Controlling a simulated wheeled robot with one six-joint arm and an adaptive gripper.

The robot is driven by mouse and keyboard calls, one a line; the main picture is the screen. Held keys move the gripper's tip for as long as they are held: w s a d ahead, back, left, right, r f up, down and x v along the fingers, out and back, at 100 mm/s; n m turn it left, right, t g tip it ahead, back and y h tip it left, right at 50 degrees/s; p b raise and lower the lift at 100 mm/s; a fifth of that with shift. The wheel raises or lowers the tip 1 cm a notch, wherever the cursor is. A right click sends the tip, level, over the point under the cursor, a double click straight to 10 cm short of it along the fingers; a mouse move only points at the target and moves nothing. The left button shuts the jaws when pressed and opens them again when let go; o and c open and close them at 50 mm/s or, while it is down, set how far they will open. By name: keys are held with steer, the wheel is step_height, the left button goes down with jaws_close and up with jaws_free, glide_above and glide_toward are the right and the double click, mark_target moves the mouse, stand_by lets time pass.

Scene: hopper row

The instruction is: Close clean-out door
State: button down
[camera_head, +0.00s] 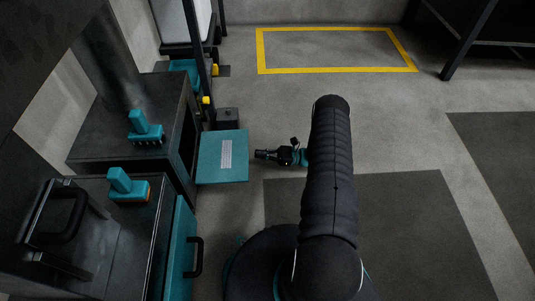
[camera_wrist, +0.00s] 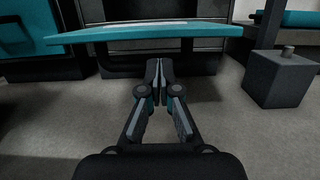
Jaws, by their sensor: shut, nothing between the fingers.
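The clean-out door (camera_head: 209,160) is a teal panel with a pale label. It stands open, sticking out roughly flat from the front of a dark hopper cabinet (camera_head: 180,120). In the wrist view the door (camera_wrist: 90,36) spans the upper picture, its near edge toward me. My gripper (camera_head: 257,154) is just right of the door's outer edge in the head view. In the wrist view its fingers (camera_wrist: 158,68) are shut and empty, with the tips showing below the door's edge. I cannot tell whether they touch it.
A teal front with a black handle (camera_head: 196,257) is on the nearer cabinet. A small dark block (camera_head: 228,116) stands beyond the door; it also shows at right in the wrist view (camera_wrist: 279,82). Teal knobs (camera_head: 146,130) sit on top. The floor to the right is clear, with a yellow-outlined area (camera_head: 340,70).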

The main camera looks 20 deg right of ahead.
steer(key=shift+x, duration=2.5)
